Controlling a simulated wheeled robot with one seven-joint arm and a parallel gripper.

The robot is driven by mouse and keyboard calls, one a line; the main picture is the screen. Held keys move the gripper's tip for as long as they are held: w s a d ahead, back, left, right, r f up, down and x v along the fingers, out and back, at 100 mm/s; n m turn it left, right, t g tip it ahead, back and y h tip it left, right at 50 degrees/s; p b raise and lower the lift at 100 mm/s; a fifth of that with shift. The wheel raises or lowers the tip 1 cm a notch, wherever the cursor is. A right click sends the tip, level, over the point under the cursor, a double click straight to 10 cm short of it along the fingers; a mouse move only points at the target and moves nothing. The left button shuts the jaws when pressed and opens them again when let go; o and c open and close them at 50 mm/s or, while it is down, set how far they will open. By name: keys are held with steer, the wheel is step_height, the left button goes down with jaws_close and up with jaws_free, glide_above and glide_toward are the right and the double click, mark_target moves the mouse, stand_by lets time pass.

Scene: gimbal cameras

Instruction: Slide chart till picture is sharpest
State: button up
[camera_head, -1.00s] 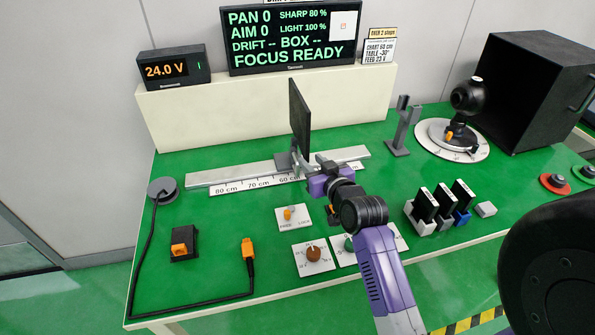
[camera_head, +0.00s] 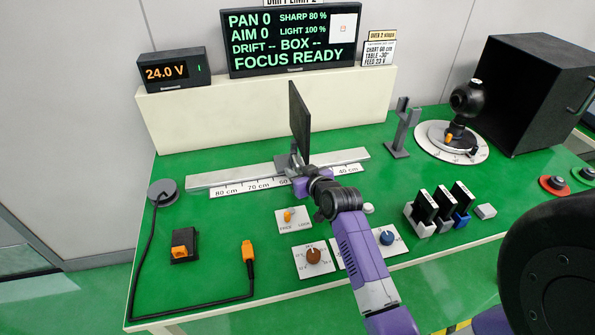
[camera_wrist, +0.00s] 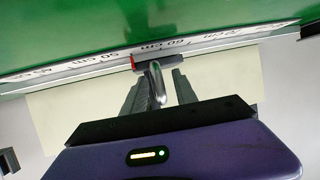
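The chart (camera_head: 299,121) is a thin dark upright panel, seen nearly edge-on, on a carriage on the grey rail (camera_head: 222,178) near the 60 cm mark. The monitor (camera_head: 291,40) reads SHARP 80 %, LIGHT 100 % and FOCUS READY. My gripper (camera_head: 300,174) is at the front of the carriage. In the wrist view, its two dark fingers (camera_wrist: 159,88) stand apart on either side of a silver curved handle (camera_wrist: 156,82); a gap shows on the handle's right. A red marker (camera_wrist: 138,63) sits by the scale between 50 and 60 cm.
A card (camera_head: 380,49) right of the monitor appears to read CHART 60 cm, TABLE -30°, FEED 23 V. A voltage display (camera_head: 173,70) shows 24.0 V. A grey stand (camera_head: 399,130) and round turntable (camera_head: 433,147) are at right.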

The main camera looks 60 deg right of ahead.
jaws_close()
steer(key=shift+f, duration=0.15)
stand_by(1.3)
